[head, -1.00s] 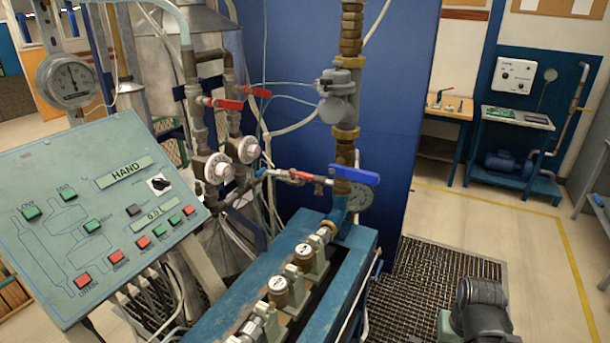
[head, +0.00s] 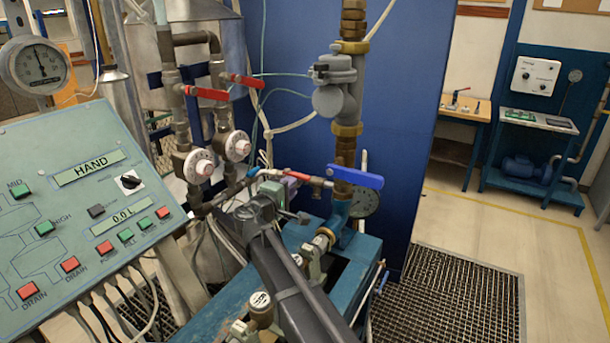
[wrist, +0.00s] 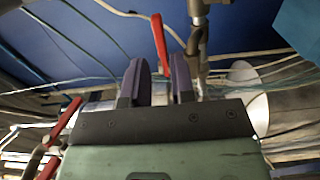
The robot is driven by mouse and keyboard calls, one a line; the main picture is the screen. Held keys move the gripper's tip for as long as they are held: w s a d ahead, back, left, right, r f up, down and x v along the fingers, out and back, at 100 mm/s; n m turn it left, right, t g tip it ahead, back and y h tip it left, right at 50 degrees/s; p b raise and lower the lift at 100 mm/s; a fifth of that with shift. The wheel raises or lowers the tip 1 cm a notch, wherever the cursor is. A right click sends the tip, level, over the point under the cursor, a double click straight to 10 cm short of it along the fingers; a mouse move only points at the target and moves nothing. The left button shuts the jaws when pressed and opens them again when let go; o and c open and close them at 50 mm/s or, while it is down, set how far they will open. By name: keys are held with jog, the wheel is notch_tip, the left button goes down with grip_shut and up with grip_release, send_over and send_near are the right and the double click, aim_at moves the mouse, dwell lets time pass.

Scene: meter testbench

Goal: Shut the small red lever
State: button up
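The small red lever (head: 299,176) is on the thin horizontal pipe left of the blue lever (head: 356,177), partly hidden by my gripper. It lies roughly along the pipe. My gripper (head: 283,183) is in front of that pipe, close to the small lever's left end; contact cannot be told. In the wrist view, its two dark purple fingers (wrist: 158,82) are apart with no object clearly held between them. Beyond them are a red lever (wrist: 158,42) and, at left, another red lever (wrist: 64,121); which ones these are I cannot tell.
Two larger red levers (head: 206,93) (head: 248,81) sit on the vertical pipes at left, above round white dials (head: 199,166). A green control panel (head: 85,210) stands at front left. A thick vertical pipe (head: 345,150) rises behind the blue lever. Floor at right is open.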

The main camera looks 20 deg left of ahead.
aim_at(300, 178)
jog(key=w, duration=0.3)
jog(key=w+d, duration=0.1)
jog(key=w, duration=0.4)
jog(key=shift+w+d, duration=0.3)
jog(key=shift+d, duration=0.1)
grip_shut()
